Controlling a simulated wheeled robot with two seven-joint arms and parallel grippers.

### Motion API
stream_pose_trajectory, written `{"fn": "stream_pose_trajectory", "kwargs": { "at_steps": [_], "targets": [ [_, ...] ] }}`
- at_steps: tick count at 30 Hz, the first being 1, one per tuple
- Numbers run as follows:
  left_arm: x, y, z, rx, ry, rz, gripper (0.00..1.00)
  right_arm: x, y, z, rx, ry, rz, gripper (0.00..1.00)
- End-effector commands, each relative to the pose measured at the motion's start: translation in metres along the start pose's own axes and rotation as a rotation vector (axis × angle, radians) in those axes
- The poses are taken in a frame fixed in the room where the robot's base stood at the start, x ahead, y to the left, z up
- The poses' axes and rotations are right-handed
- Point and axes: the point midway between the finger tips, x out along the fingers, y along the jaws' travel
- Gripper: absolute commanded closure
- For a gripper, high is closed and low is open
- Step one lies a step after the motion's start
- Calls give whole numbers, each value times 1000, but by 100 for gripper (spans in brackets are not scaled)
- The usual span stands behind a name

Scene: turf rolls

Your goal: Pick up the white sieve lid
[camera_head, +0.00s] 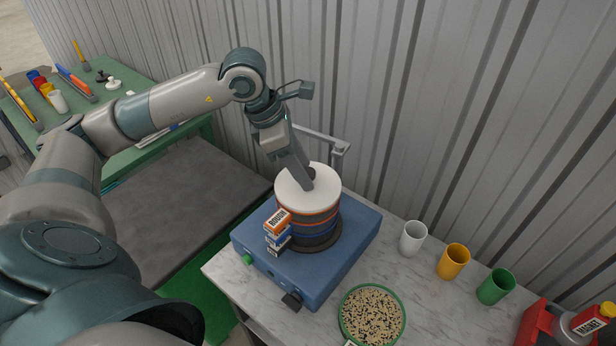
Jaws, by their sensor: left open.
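The white sieve lid (323,197) is a round white disc. It lies on top of a stack of dark sieves with orange bands (323,222), which stands on a blue shaker base (342,267). A dark knob (311,174) shows at the middle of the lid. My left gripper (308,180) comes down from above and has its fingertips at the knob. It is open, and its fingers partly hide the knob, so I cannot tell whether they touch it. My right gripper is not in view.
White (413,238), yellow (453,262) and green (495,286) cups stand on the marble counter (315,328). A green-rimmed dish of grains (372,315) is in front. A corrugated wall (460,110) rises close behind the shaker.

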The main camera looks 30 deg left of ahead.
Motion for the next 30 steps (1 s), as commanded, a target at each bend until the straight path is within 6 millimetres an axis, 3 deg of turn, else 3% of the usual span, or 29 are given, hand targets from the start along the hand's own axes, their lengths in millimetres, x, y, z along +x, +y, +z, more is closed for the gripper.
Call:
{"fn": "stream_pose_trajectory", "kwargs": {
  "at_steps": [6, 19, 20, 25, 30],
  "targets": [
    [15, -1, 0, 1, 0, -2, 54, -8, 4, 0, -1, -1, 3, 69],
    [16, -1, 0, 1, 0, -1, 54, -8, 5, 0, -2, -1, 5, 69],
    [15, 0, 0, 1, 0, -1, 56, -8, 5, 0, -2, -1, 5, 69],
    [15, 0, 0, 1, 0, -1, 97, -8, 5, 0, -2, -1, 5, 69],
    [15, 0, 0, 1, 0, 0, 100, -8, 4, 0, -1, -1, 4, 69]
  ]
}}
